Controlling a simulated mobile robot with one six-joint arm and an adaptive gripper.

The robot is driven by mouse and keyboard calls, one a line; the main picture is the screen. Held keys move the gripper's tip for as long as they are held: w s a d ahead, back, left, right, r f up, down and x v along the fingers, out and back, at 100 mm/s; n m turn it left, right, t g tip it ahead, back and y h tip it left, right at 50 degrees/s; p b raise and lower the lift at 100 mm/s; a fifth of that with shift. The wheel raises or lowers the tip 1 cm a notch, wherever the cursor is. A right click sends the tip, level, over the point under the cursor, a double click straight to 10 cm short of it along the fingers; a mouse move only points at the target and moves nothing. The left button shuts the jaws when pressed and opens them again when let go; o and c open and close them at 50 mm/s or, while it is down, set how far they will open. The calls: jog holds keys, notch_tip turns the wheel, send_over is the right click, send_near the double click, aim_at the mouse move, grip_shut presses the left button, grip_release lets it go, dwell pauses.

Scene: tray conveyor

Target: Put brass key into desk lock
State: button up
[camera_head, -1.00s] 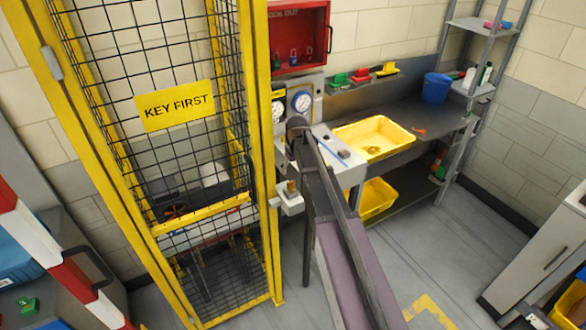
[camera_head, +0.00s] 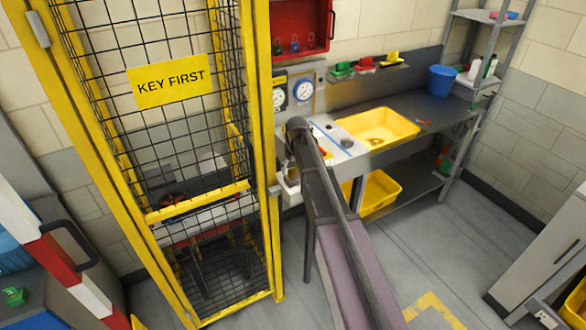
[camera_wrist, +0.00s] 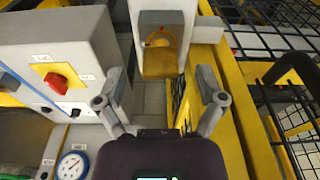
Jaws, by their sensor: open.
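In the wrist view a brass-coloured block (camera_wrist: 160,60) with a rounded top sits against a grey housing (camera_wrist: 161,17) with an orange-yellow plate. I cannot tell whether this is the brass key, the desk lock or both together. My gripper (camera_wrist: 160,98) is open and empty, with one finger on each side below the block in the picture and no visible contact. In the head view the pale bracket (camera_head: 288,190) is beside the yellow cage post, and the brass part is mostly hidden there.
A control box with a red knob (camera_wrist: 57,82) and a gauge (camera_wrist: 71,165) stand close left of my gripper. The yellow mesh cage (camera_head: 158,214) is close by. A purple-belted conveyor (camera_head: 345,270) runs forward. A yellow tub (camera_head: 377,128) sits on the bench.

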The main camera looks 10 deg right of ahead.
aim_at(292, 168)
jog(key=shift+w+f+b, duration=0.2)
jog(key=shift+f+b, duration=0.7)
jog(key=shift+f, duration=0.3)
grip_shut()
jog(key=shift+a+r+p, duration=0.1)
jog(key=shift+r+p, duration=1.8)
jog(key=shift+r+p, duration=1.95)
jog(key=shift+f, duration=0.15)
